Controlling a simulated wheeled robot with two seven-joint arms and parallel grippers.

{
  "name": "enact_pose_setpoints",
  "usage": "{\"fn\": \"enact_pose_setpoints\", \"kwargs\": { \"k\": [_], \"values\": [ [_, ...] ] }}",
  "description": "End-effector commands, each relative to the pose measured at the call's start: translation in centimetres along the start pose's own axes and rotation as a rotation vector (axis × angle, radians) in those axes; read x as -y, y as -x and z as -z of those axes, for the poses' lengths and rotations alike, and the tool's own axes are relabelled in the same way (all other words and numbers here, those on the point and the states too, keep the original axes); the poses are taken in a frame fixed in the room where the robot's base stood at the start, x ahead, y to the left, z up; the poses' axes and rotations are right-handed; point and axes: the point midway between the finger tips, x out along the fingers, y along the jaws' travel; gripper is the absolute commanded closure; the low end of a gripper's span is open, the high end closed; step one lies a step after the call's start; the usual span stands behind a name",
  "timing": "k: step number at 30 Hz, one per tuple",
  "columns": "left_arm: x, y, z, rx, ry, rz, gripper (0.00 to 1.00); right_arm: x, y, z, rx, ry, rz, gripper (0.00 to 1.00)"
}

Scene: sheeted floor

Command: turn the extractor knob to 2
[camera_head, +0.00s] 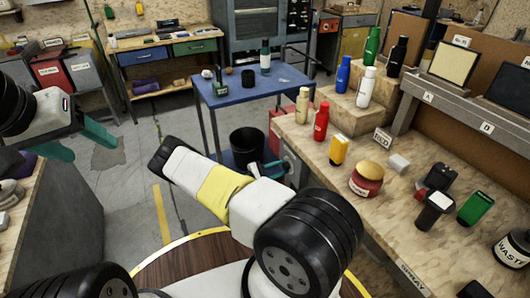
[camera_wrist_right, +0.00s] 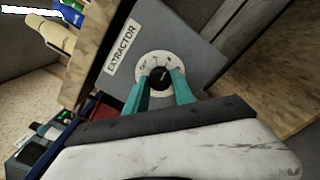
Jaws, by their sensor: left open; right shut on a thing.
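The extractor knob (camera_wrist_right: 160,78) is black and sits in a round white dial (camera_wrist_right: 146,62) on a grey box (camera_wrist_right: 186,45) with an EXTRACTOR label (camera_wrist_right: 122,47). My right gripper (camera_wrist_right: 162,88) has one teal finger on each side of the knob and is shut on it. The dial's marks are too small to read surely, and I cannot tell which one the knob points to. In the head view my right gripper (camera_head: 272,168) is at the workbench's left edge, with the knob not clearly visible. My left gripper (camera_head: 82,142) is open and empty at the left.
The wooden workbench (camera_head: 400,215) holds several bottles, a red jar (camera_head: 366,180) and a green box (camera_head: 476,208). A black bin (camera_head: 247,147) stands just beyond my right gripper, by a blue table (camera_head: 225,98). The floor between my arms is clear.

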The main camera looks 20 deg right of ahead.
Motion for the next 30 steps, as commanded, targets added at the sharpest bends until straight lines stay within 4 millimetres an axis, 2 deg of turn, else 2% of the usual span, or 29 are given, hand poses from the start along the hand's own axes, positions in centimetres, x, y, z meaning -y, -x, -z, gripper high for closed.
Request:
{"fn": "enact_pose_setpoints", "kwargs": {
  "k": [10,11,14,24,30],
  "values": [
    [0.0,0.0,0.0,0.000,0.000,0.000,0.37,0.0,0.1,0.1,-0.003,-0.001,0.000,1.00],
    [0.0,0.0,0.0,0.000,0.000,0.000,0.37,0.0,0.1,0.1,-0.003,-0.001,0.000,0.66],
    [0.0,0.0,0.0,0.000,0.000,0.000,0.37,0.0,0.1,0.1,-0.003,-0.001,0.000,0.48],
    [0.0,0.0,0.0,0.000,0.000,0.000,0.37,0.0,0.3,0.1,-0.001,0.000,0.000,0.48],
    [0.0,0.0,0.0,0.000,0.000,0.000,0.37,-0.1,3.0,0.1,-0.004,0.000,-0.002,0.48]
  ]
}}
